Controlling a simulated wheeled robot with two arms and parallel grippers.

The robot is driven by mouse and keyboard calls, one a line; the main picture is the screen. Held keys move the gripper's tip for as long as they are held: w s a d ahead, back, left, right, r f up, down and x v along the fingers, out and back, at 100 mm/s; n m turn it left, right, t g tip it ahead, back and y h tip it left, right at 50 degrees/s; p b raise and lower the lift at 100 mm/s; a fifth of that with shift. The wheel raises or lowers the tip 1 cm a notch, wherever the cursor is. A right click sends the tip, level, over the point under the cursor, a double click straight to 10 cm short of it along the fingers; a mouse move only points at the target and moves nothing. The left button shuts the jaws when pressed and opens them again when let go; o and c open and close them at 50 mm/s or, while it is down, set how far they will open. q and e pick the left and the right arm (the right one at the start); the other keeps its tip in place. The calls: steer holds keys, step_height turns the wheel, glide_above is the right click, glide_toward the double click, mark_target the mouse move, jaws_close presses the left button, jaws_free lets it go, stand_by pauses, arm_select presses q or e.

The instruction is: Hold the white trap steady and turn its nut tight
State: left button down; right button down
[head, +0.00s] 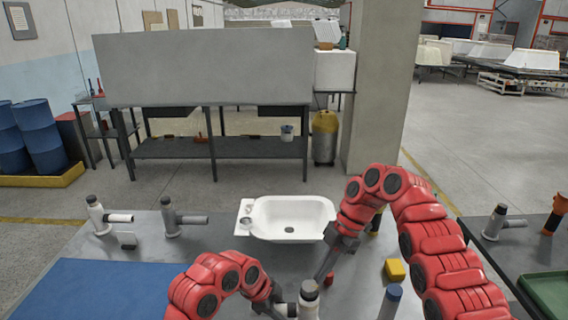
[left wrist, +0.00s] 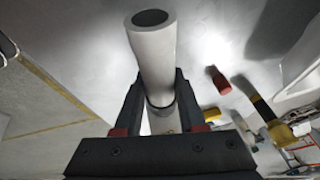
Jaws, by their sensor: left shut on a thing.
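In the left wrist view, the left gripper's dark fingers (left wrist: 160,110) with red pads are shut on a white pipe (left wrist: 152,50) of the trap. The pipe's round open end faces up, and a thin grey ring sits around it between the fingers. My right gripper (head: 324,270) reaches down close to the trap's top; its fingertips are partly hidden, and I cannot tell whether they touch.
A white basin (head: 288,222) sits at the bench's far edge. Two other pipe fittings stand left of it, one with a white pipe (head: 120,218), one grey (head: 190,220). A blue mat (head: 95,290) covers the left.

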step_height(320, 180, up, 6)
steer(key=shift+w+d, duration=0.2)
steer(key=shift+d, duration=0.1)
stand_by(0.3)
arm_select(q)
steer(key=shift+c, duration=2.1)
jaws_free()
steer(key=shift+a, duration=0.1)
